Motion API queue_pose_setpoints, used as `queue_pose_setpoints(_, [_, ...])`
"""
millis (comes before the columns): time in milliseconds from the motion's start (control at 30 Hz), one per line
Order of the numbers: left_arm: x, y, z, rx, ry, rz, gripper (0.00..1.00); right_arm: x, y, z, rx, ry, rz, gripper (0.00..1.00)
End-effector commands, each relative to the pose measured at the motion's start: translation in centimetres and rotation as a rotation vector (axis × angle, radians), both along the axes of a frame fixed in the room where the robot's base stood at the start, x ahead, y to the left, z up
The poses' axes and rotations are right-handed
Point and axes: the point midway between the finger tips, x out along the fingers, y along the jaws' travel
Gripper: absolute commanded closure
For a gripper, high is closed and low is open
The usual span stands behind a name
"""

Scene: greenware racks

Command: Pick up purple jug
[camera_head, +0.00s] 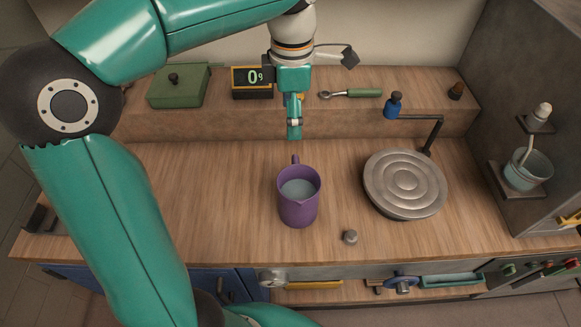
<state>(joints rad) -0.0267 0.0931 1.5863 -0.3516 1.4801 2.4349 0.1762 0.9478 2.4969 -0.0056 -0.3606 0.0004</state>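The purple jug (298,210) stands upright on the wooden worktop, near the middle. Its handle points to the back, toward my gripper, and its inside looks pale grey-blue. My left gripper (294,130) points down just behind the jug, apart from its handle. Its fingers are seen edge-on, so I cannot tell whether they are open or shut. Nothing shows held in it. My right gripper is not in view.
The worktop left of the jug is clear.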

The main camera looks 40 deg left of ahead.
Motion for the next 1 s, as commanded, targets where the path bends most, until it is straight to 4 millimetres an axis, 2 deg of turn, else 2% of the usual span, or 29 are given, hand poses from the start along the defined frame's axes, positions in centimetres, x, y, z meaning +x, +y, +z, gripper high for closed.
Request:
queue_pose_setpoints(500, [0.2, 0.0, -9.5, 0.0, 0.001, -0.009, 0.19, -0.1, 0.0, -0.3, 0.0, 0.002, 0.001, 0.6])
queue_pose_setpoints(833, [0.4, -0.1, -11.8, 0.0, 0.001, -0.013, 0.19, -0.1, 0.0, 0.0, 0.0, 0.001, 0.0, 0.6])
queue_pose_setpoints(1000, [0.9, 0.0, -14.1, -0.002, 0.004, -0.014, 0.19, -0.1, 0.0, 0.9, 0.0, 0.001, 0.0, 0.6])
